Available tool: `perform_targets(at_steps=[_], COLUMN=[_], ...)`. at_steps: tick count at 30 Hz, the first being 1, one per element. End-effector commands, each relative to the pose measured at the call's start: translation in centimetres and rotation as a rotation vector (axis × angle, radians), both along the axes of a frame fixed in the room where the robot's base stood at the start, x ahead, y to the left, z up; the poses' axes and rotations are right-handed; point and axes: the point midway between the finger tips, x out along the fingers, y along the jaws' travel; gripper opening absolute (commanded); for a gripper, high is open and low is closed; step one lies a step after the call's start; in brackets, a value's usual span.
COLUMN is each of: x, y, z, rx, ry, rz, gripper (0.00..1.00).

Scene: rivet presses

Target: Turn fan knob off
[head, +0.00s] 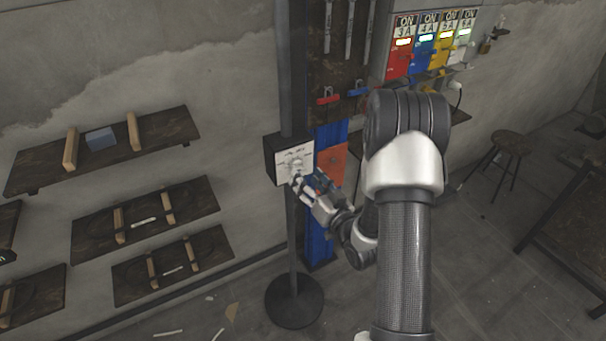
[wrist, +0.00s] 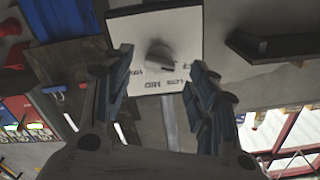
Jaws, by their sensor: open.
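The fan knob (wrist: 160,54) is a grey round knob on a white square plate (wrist: 125,25) with printed labels, which look upside down in the wrist view. A dark mark on the knob points right there. In the head view the knob (head: 296,164) is small on the front of a dark box (head: 272,163) mounted on a pole. My gripper (wrist: 159,64) is open, with one blue-grey finger on each side of the knob and visible gaps to it. In the head view my gripper (head: 308,184) is close in front of the plate's lower part. Contact is not visible.
The pole (head: 292,240) stands on a round base (head: 294,300). A panel of coloured switches (head: 430,42) marked ON and levers (head: 328,98) are to the right. Wall shelves (head: 145,215) are at left, a stool (head: 510,142) at right. Floor between is mostly open.

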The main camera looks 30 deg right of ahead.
Motion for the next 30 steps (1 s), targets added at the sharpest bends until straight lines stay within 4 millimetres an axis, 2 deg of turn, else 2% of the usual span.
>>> perform_targets(at_steps=[1,6,12,18,30], x=[-1.2,-4.9,-7.8,-8.8,-8.7], y=[-0.2,-0.4,-0.4,-0.3,-0.3], z=[-0.1,-0.1,-0.1,0.0,0.0], rx=[0.003,0.003,0.002,0.001,0.000], ry=[0.003,0.003,0.002,0.000,0.000], rz=[-0.004,-0.007,-0.002,-0.001,0.000], gripper=[0.53,0.53,0.53,0.53,0.53])
